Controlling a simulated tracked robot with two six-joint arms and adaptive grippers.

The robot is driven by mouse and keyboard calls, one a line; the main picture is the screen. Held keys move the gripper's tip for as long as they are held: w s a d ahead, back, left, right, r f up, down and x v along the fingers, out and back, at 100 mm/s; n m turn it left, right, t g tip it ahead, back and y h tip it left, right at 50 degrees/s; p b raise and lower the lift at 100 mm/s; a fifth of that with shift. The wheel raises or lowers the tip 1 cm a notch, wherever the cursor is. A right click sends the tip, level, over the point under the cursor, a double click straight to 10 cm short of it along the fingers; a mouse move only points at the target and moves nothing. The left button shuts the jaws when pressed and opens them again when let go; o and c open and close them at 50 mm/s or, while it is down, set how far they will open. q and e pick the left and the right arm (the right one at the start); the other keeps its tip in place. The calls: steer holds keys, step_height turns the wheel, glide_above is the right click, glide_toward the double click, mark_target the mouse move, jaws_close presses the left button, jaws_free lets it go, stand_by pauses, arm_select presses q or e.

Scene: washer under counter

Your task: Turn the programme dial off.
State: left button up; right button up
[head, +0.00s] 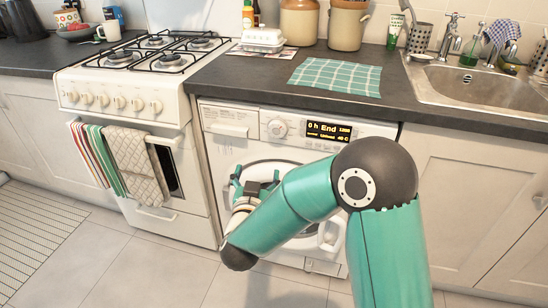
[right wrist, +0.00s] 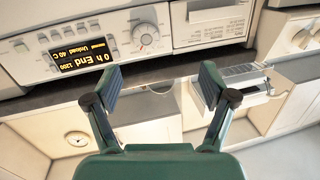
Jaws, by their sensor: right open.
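The programme dial (head: 277,128) is a round pale knob on the front panel of the white washer (head: 222,150), left of the lit display (head: 328,130). The display reads "0 h End". In the right wrist view, which is turned over, the dial (right wrist: 146,36) has a small red mark on it, and the display (right wrist: 84,55) is to its left. My right gripper (head: 256,180) is below the dial, in front of the washer door, with its fingers apart and empty. In the right wrist view the open fingers (right wrist: 160,80) do not touch the dial. My left gripper is not in view.
The dark counter (head: 235,83) overhangs the washer and carries a green checked cloth (head: 337,76). A gas stove (head: 150,60) with knobs and hanging towels (head: 132,155) stands left. A sink (head: 480,88) is at right.

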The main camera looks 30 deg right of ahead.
steer(key=d+r+m+h, duration=0.1)
steer(key=h, duration=0.1)
arm_select(q)
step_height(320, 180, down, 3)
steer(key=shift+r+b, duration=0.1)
steer(key=shift+b, duration=0.7)
arm_select(e)
glide_toward(277, 131)
steer(key=shift+g, duration=0.3)
steer(key=x, duration=0.8)
steer(key=shift+w+d+r, duration=0.15)
steer(key=shift+w+r, duration=0.05)
steer(key=shift+w, duration=0.15)
steer(key=shift+c, duration=0.3)
